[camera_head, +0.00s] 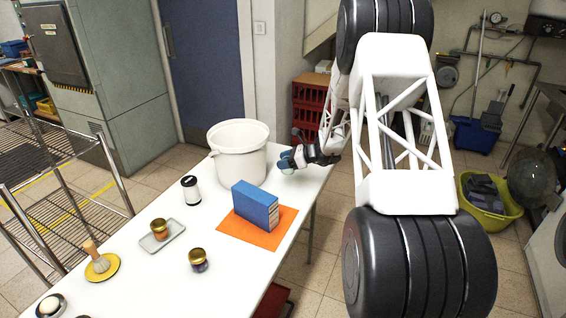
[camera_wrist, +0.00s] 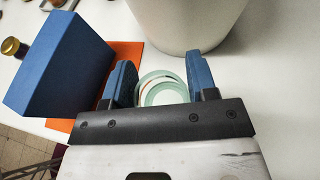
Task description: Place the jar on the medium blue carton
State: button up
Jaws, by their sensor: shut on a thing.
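The blue carton (camera_head: 252,204) stands on an orange mat on the white table. It also shows at the left of the wrist view (camera_wrist: 62,65). My gripper (camera_head: 288,161) is at the table's far right edge, to the right of the white bucket and beyond the carton. In the wrist view, my gripper's blue fingers (camera_wrist: 161,78) are on either side of a round, pale jar (camera_wrist: 163,90) with a greenish rim. The gripper is shut on it. The jar's lower part is hidden, so I cannot tell whether it touches the table.
A big white bucket (camera_head: 238,163) stands close to my gripper. The orange mat (camera_head: 248,236) lies under the carton. A black-and-white canister (camera_head: 191,191), a gold-lidded jar (camera_head: 198,260), another jar (camera_head: 159,228) on a grey tray (camera_head: 163,240) and a brush (camera_head: 98,258) stand nearer the left.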

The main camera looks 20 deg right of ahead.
jog(key=shift+s+a, duration=0.1)
jog(key=s+a+r, duration=0.2)
jog(key=s, duration=0.2)
jog(key=s+a+r, duration=0.2)
jog(key=s+a, duration=0.1)
jog(key=s+a+r, duration=0.1)
jog(key=s+a, duration=0.2)
jog(key=s, duration=0.1)
jog(key=shift+s+a+r, duration=0.15)
jog(key=shift+s+r, duration=0.15)
jog(key=shift+r, duration=0.1)
jog(key=s+a+r, duration=0.1)
jog(key=s+a, duration=0.2)
jog(key=s, duration=0.2)
jog(key=s+a+r, duration=0.1)
jog(key=s+a, duration=0.1)
jog(key=s, duration=0.3)
jog(key=s+a, duration=0.3)
jog(key=s, duration=0.2)
jog(key=shift+s+a+r, duration=0.3)
jog(key=shift+r, duration=0.1)
jog(key=shift+w, duration=0.1)
send_over(250, 192)
jog(key=shift+f, duration=0.75)
jog(key=shift+f, duration=1.75)
jog(key=shift+f, duration=0.1)
